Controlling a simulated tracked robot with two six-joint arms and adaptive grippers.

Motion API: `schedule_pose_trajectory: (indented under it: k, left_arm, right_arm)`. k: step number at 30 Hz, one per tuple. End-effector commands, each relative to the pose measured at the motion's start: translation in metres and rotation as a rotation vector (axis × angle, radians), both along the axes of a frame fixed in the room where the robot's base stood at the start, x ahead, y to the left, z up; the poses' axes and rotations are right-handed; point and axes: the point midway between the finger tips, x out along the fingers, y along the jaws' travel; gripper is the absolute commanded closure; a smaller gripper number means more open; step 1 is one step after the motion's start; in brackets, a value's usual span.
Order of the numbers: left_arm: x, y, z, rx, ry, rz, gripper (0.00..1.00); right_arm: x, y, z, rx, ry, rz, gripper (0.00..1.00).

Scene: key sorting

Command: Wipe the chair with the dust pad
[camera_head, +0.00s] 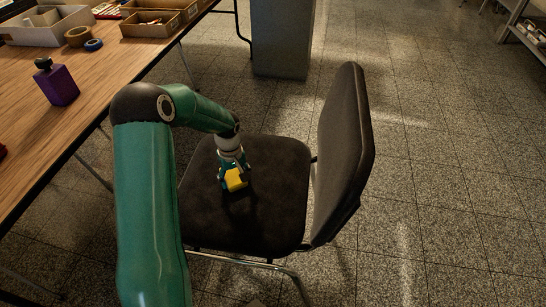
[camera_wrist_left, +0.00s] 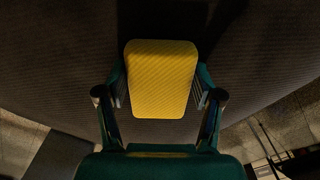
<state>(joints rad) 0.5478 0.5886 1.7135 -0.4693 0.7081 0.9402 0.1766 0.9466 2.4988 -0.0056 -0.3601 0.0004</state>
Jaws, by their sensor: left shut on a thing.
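The chair (camera_head: 270,190) has a dark padded seat and a dark backrest (camera_head: 345,140) on the right, with metal legs. The dust pad (camera_head: 235,180) is a yellow block. My left gripper (camera_head: 233,172) is shut on it, over the middle-left of the seat. In the left wrist view the dust pad (camera_wrist_left: 160,78) sits between both fingers, with the dark seat fabric (camera_wrist_left: 60,60) behind it. I cannot tell whether the pad touches the seat. My right gripper is not in view.
A wooden table (camera_head: 120,75) stands on the left, with a purple bottle (camera_head: 58,86), tape rolls (camera_head: 80,38) and boxes (camera_head: 150,28). A grey cabinet (camera_head: 282,40) stands behind the chair. The tiled floor on the right is clear; a shelf (camera_head: 525,30) is at the far right.

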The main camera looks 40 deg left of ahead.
Motion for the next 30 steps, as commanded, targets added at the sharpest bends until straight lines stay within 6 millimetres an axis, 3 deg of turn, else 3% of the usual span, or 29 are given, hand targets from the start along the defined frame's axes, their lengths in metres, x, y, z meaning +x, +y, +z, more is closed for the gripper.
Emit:
schedule_pose_trajectory:
  k: [4,8,24,30]
  left_arm:
    - [-0.001,0.011,0.0,-0.001,0.002,-0.002,0.66]
    - [0.001,0.009,0.027,0.001,-0.004,-0.004,0.66]
    - [0.002,0.008,0.074,-0.001,-0.002,-0.006,0.66]
    - [0.002,0.007,0.083,-0.001,0.0,-0.007,0.66]
  right_arm:
    - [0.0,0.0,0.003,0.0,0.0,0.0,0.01]
    - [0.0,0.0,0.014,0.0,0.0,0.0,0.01]
    - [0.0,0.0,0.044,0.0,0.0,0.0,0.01]
    - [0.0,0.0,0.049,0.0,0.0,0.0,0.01]
